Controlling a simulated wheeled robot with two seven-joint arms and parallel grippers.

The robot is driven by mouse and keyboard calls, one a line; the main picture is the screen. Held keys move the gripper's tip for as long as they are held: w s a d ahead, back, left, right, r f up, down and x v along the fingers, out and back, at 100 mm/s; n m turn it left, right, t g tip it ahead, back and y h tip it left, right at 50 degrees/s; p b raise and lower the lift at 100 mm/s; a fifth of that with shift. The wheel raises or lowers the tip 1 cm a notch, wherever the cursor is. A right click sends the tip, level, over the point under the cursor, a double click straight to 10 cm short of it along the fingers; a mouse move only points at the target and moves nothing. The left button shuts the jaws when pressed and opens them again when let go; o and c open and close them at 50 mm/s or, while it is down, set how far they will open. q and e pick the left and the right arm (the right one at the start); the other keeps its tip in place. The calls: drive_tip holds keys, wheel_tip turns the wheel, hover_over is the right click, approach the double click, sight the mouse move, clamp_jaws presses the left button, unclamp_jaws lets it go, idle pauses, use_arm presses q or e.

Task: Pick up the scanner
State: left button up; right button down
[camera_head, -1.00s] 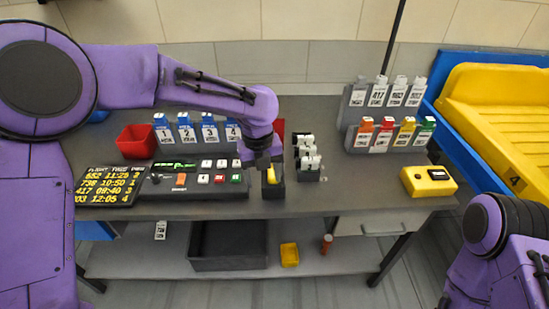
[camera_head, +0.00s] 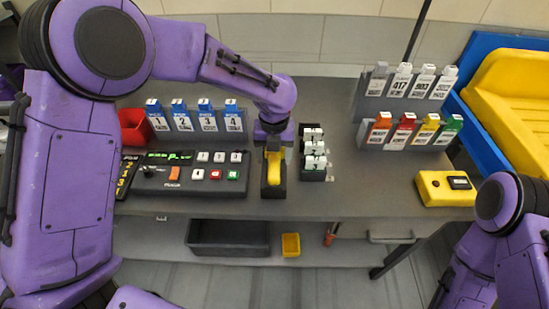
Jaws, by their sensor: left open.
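The scanner (camera_head: 274,172) appears to be the yellow handheld piece standing in a dark holder (camera_head: 273,192) near the front middle of the grey bench. My left gripper (camera_head: 273,146) points down from above and behind, right at the scanner's upper end. It is open; its fingers are small and dark, and I cannot tell whether they touch the scanner. My right arm shows at the right edge, but its gripper is out of view.
A control panel (camera_head: 183,179) with buttons lies left of the holder, and a rack of white rolls (camera_head: 313,158) stands close on its right. A yellow box (camera_head: 447,189) sits farther right. Tagged cards stand behind. Bare bench (camera_head: 365,185) lies between rack and box.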

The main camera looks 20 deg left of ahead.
use_arm(q)
wheel_tip(320, 180, down, 3)
drive_tip(key=shift+r, duration=0.1)
clamp_jaws()
drive_tip(key=r, duration=0.4)
drive_tip(key=shift+s, duration=0.35)
drive_tip(key=s+r, duration=0.2)
drive_tip(key=s+r+b, duration=0.1)
drive_tip(key=s+r, duration=0.1)
drive_tip(key=r, duration=0.1)
drive_tip(key=shift+d, duration=0.1)
drive_tip(key=s+r, duration=0.4)
drive_tip(key=s, duration=0.5)
drive_tip(key=shift+s, duration=0.2)
